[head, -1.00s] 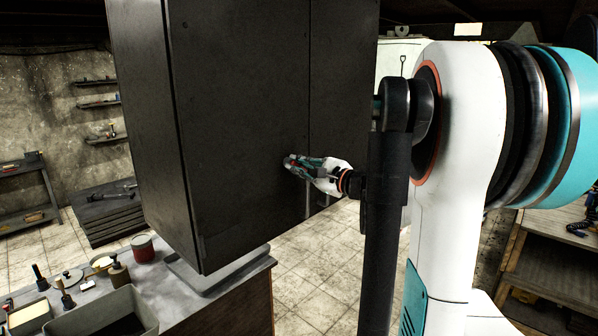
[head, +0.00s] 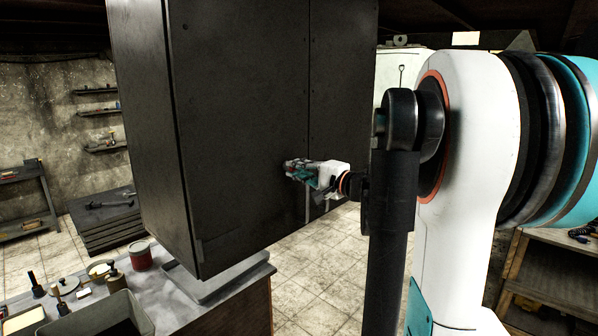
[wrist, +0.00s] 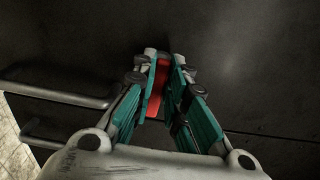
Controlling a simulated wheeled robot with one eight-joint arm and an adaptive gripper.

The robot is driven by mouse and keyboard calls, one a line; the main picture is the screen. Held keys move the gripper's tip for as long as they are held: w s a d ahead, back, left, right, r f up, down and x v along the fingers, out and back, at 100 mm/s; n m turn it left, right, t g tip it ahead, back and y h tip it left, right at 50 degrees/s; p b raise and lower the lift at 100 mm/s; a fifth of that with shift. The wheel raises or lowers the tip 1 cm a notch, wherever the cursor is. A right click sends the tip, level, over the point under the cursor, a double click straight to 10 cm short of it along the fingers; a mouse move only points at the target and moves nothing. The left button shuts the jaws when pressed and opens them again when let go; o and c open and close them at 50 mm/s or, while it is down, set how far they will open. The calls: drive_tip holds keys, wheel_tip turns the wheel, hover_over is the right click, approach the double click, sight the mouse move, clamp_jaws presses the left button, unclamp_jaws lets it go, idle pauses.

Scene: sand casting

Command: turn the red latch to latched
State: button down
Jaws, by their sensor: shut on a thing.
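The red latch (wrist: 157,88) shows in the wrist view as a red strip between my two teal fingers. It lies roughly crosswise to the door seam, which runs across the lower part of that view. My gripper (wrist: 160,62) is shut on the latch, with its fingertips at the dark door face. In the head view my gripper (head: 290,166) reaches the front of the dark cabinet (head: 240,110), just left of the seam between its doors. The latch's ends are partly hidden by the fingers, and the fingers hide it in the head view.
Two grey bar handles (wrist: 60,94) stand out from the doors, close to my gripper. A workbench (head: 235,305) with a grey bin (head: 140,318) and a red can (head: 140,255) is at lower left. Tiled floor (head: 310,270) is clear below the cabinet.

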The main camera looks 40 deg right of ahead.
idle(0.5)
drive_tip(key=c, duration=1.6)
unclamp_jaws()
drive_tip(key=shift+s, duration=0.1)
drive_tip(key=s, duration=1.1)
drive_tip(key=shift+s+d, duration=0.4)
drive_tip(key=shift+d, duration=0.05)
